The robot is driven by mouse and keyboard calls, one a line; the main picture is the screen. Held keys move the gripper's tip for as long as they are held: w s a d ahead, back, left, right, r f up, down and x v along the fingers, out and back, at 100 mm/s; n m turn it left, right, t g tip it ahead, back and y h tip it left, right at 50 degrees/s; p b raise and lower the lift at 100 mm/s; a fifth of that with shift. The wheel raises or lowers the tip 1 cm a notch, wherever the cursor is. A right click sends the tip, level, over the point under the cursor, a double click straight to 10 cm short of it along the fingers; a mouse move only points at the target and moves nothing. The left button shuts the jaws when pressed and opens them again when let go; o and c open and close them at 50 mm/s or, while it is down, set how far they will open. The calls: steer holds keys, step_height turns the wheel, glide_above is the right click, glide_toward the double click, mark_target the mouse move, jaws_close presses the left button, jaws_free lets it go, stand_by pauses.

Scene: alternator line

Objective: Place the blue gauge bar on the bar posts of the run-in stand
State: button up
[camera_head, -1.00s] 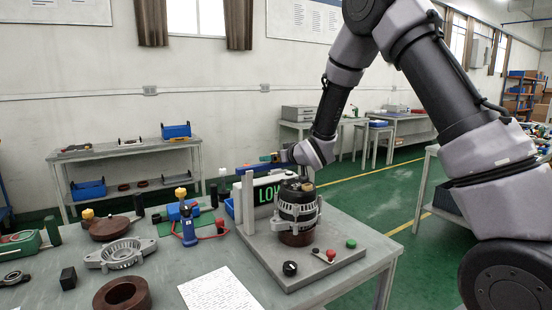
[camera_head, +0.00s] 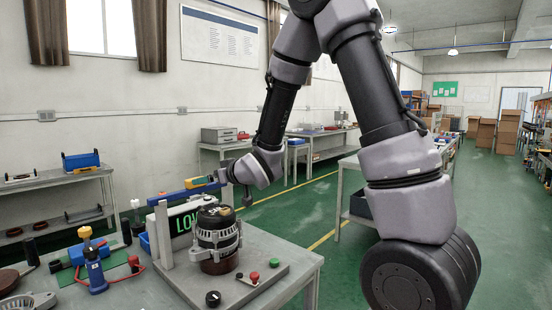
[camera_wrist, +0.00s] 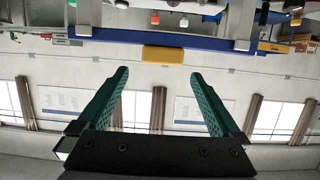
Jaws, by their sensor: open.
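The blue gauge bar (camera_head: 172,195) lies level above the green-lettered display of the run-in stand (camera_head: 184,274). Its yellow grip (camera_head: 198,183) shows at the gripper side. A grey upright post (camera_head: 163,236) stands under its left part; the other end is partly hidden in the head view. In the wrist view the bar (camera_wrist: 200,45) runs across the top with its yellow grip (camera_wrist: 163,54) at the middle, and grey posts meet it at both sides. My gripper (camera_wrist: 160,72) is open and empty, its teal fingers pointing at the grip with a gap before it.
An alternator (camera_head: 217,238) stands on the stand's plate, in front of the display. Red, green and black knobs sit at the plate's front. A blue-handled tool (camera_head: 95,268) and other parts crowd the table to the left.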

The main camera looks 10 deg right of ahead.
steer(key=s+d+r+m+h, duration=0.3)
steer(key=d+r, duration=0.2)
steer(key=d, duration=0.3)
steer(key=s+d+r+m+h, duration=0.25)
steer(key=d+r, duration=0.25)
steer(key=d, duration=0.4)
steer(key=s+d+r+m+g, duration=0.1)
steer(key=s+d+m+g, duration=0.1)
steer(key=s, duration=0.9)
steer(key=s+d+r+m+g, duration=0.2)
steer(key=s+d+m+g, duration=0.1)
steer(key=s, duration=0.8)
steer(key=shift+d+r, duration=0.15)
steer(key=shift+d, duration=0.4)
steer(key=shift+h, duration=0.25)
